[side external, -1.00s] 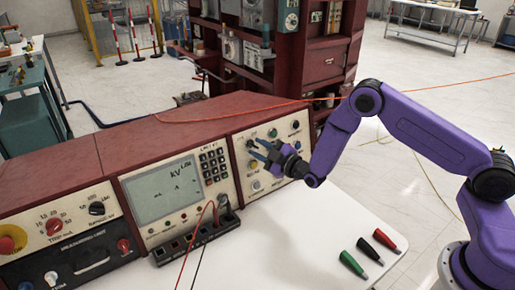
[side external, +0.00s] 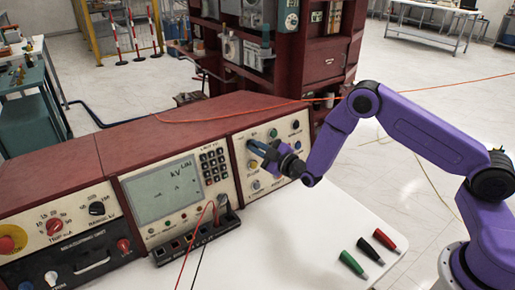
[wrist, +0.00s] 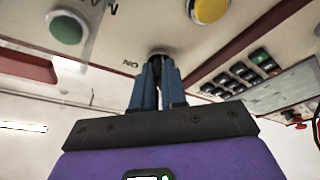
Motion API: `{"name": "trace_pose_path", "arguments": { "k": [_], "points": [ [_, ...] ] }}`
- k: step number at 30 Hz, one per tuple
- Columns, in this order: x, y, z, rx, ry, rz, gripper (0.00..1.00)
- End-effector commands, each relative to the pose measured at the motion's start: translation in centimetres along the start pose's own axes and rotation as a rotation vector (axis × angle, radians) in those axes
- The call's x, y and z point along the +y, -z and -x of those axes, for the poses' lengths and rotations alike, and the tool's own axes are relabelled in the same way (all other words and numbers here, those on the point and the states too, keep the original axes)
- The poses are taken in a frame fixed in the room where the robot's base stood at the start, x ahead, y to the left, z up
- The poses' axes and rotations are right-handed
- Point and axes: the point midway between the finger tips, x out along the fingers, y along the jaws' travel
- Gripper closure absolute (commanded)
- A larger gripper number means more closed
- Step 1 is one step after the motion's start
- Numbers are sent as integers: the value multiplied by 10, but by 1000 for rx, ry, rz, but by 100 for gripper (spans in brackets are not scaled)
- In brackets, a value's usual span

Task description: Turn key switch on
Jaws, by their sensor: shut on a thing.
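The key switch (wrist: 157,51) is a small dark knob on the cream panel, beside an upside-down "ON" label in the wrist view. My gripper (wrist: 159,66) has its two blue fingers closed together on it, with the fingertips hiding most of it. In the side view my gripper (side external: 251,144) reaches in from the right to the right-hand panel (side external: 241,153) of the console, and the switch is hidden behind the fingers. How far the key is turned cannot be told.
A green button (wrist: 66,27) and a yellow button (wrist: 209,9) sit on either side of the fingers. The console also has a display (side external: 163,191) and a keypad (side external: 213,165). Green, black and red plugs (side external: 384,238) lie on the white table (side external: 310,225).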

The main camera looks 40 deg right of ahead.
Motion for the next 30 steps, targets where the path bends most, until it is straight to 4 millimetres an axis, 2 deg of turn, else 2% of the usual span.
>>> {"name": "trace_pose_path", "arguments": {
  "k": [8, 30],
  "points": [
    [-2, 0, 0, 1, -52, -155, 100],
    [-5, 6, -2, 8, -279, -817, 100]
  ]
}}
